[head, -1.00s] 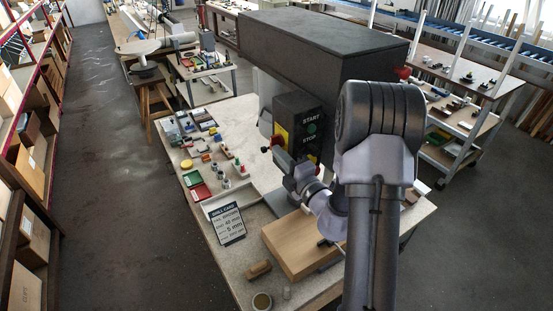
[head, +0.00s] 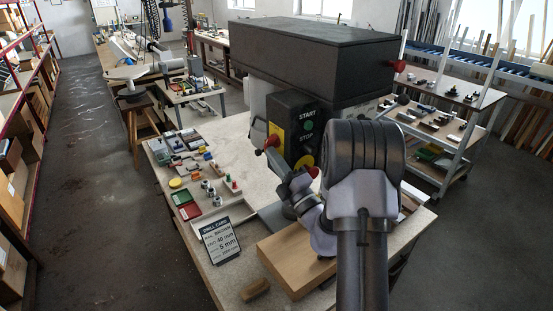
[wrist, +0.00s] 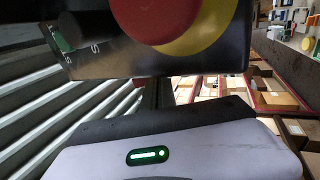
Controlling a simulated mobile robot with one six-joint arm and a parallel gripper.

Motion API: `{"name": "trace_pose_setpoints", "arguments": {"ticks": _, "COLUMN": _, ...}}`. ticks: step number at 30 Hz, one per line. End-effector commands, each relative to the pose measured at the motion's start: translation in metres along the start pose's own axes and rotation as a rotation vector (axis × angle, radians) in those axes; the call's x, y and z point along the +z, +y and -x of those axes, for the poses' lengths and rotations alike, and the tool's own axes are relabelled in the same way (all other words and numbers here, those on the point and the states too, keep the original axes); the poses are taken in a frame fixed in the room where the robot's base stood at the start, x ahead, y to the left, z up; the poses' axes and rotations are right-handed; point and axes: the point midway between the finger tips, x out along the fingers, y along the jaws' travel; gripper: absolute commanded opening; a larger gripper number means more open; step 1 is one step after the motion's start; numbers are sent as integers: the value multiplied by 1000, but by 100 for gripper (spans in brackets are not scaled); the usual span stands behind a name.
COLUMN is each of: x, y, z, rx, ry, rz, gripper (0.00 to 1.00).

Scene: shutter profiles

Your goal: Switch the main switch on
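The wrist view shows a large red disc (wrist: 165,15) with a yellow ring close by on a dark panel (wrist: 105,55). My gripper (head: 272,158) is beside the box's lower left, close to the red knob; contact is unclear. Its finger opening cannot be made out.
The black machine head (head: 310,60) overhangs the box. A wooden block (head: 285,262) and the drill card (head: 221,240) lie on the bench (head: 240,137) below my arm. Small parts and trays fill the bench's left. The floor aisle (head: 90,190) at left is clear.

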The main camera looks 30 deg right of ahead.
Motion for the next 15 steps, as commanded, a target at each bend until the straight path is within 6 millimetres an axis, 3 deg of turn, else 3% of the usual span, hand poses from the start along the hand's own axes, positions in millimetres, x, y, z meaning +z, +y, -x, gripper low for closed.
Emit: {"name": "trace_pose_setpoints", "arguments": {"ticks": 15, "x": 0, "y": -7, "z": -7, "rx": -1, "ry": 1, "rz": 0, "gripper": 0}}
